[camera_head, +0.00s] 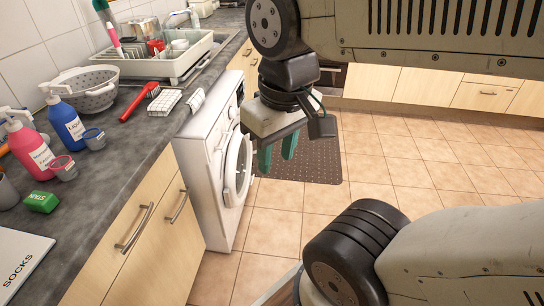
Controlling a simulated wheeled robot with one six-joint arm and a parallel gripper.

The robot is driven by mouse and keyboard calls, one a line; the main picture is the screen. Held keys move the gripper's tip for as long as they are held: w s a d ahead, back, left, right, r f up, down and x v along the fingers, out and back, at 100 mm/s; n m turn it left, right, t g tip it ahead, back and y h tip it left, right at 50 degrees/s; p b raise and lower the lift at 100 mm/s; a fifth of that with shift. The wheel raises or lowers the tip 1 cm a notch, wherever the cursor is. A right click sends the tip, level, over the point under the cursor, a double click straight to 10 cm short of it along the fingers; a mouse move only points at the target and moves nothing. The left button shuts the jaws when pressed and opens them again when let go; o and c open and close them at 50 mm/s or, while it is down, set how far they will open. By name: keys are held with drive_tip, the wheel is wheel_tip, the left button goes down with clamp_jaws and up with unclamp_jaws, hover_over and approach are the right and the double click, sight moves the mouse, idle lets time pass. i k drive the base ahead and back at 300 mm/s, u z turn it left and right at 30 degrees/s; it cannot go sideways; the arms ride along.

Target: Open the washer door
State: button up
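The washer (209,175) is a white front-loader under the dark counter, at the centre left. Its round door (238,168) faces right and is seen at a steep angle. The door looks shut or nearly so; I cannot tell exactly. A handle-like part shows on the door's near lower edge. My gripper (277,158) hangs in front of the washer, just right of the door, with its two green fingers pointing down. The fingers are spread with a gap between them and nothing held. I cannot tell whether the nearer finger touches the door.
The counter (110,165) holds a colander (92,92), a blue bottle (65,122), a pink bottle (30,147), a red brush (139,101) and a dish rack (165,58). Cabinet handles (135,228) stick out nearer than the washer. A dark mat (318,155) lies on the open tiled floor.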

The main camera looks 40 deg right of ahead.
sight(232, 198)
drive_tip(key=z, duration=0.35)
drive_tip(key=i, duration=0.3)
drive_tip(key=z, duration=0.4)
drive_tip(key=k, duration=0.4)
drive_tip(key=z, duration=1.45)
drive_tip(key=i, duration=0.75)
drive_tip(key=u, duration=0.9)
drive_tip(key=i, duration=0.75)
drive_tip(key=u, duration=0.85)
